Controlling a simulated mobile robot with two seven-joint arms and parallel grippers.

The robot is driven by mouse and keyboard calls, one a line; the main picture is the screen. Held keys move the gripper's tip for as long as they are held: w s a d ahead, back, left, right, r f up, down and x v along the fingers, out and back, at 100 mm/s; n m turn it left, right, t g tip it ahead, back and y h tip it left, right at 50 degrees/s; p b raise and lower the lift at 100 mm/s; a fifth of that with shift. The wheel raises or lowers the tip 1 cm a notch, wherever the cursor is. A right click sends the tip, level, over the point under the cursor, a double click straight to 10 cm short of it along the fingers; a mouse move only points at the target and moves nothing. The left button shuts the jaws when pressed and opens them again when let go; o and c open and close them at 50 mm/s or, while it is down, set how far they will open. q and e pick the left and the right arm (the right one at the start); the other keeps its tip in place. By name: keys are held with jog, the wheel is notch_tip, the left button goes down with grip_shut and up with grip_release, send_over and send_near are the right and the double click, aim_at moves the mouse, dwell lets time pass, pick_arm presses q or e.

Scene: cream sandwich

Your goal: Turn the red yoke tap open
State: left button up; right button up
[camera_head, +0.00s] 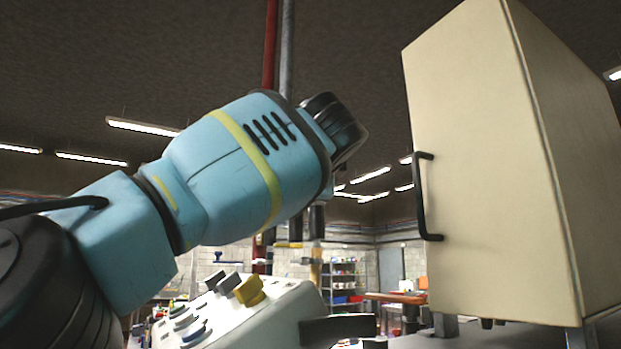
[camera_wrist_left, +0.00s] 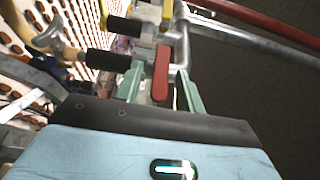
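The red tap handle (camera_wrist_left: 161,73) is a flat red lever in the left wrist view, joined to grey metal pipework. My left gripper (camera_wrist_left: 158,88) has its two green fingers apart, one on each side of the red handle. Gaps show between the handle and both fingers, so it looks open around the handle and not clamped. In the head view my blue left arm reaches up to the right and hides the tap and the fingertips. My right gripper cannot be made out in either view.
A red pipe (camera_head: 269,45) and a grey pipe (camera_head: 286,50) rise behind my left arm. A cream cabinet (camera_head: 490,170) with a black handle (camera_head: 423,197) stands at right. A pale control panel (camera_head: 265,312) with a yellow knob (camera_head: 249,290) lies below the arm.

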pick_arm(q)
grip_shut()
jog(key=shift+w+f+m+t, duration=0.2)
jog(key=shift+f+m+t, duration=0.15)
jog(key=shift+f, duration=0.25)
jog(key=shift+a+f+m+t, duration=0.1)
jog(key=shift+f+m+t, duration=0.2)
jog(key=shift+t, duration=0.5)
jog(key=shift+f+m+t, duration=0.15)
jog(key=shift+m+t, duration=0.2)
jog(key=shift+t, duration=0.4)
grip_release()
jog(key=shift+r, duration=0.1)
jog(key=shift+s, duration=0.1)
